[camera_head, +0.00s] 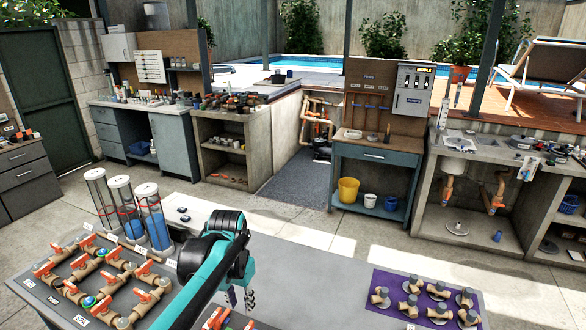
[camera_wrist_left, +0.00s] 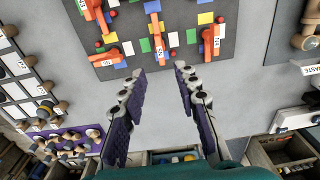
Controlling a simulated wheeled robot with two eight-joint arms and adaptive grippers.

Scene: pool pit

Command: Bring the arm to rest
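My left arm (camera_head: 208,270) comes in from the bottom of the head view, teal and black, and reaches over the grey table. My left gripper (camera_head: 241,298) hangs below its dark wrist, partly hidden by the arm. In the left wrist view the left gripper (camera_wrist_left: 161,72) has its two purple-padded fingers apart, with nothing between them but bare grey tabletop (camera_wrist_left: 160,105). Its fingertips point toward a dark board (camera_wrist_left: 130,25) with orange-handled valves and coloured squares. I cannot tell the exact height above the table. My right gripper is in neither view.
At the left of the table stand pipes with orange handles (camera_head: 108,265) and clear cylinders (camera_head: 155,218). At the right, a purple mat (camera_head: 398,280) holds several brass fittings. Bare tabletop (camera_head: 310,268) lies between. Workbenches (camera_head: 375,155) stand beyond the floor.

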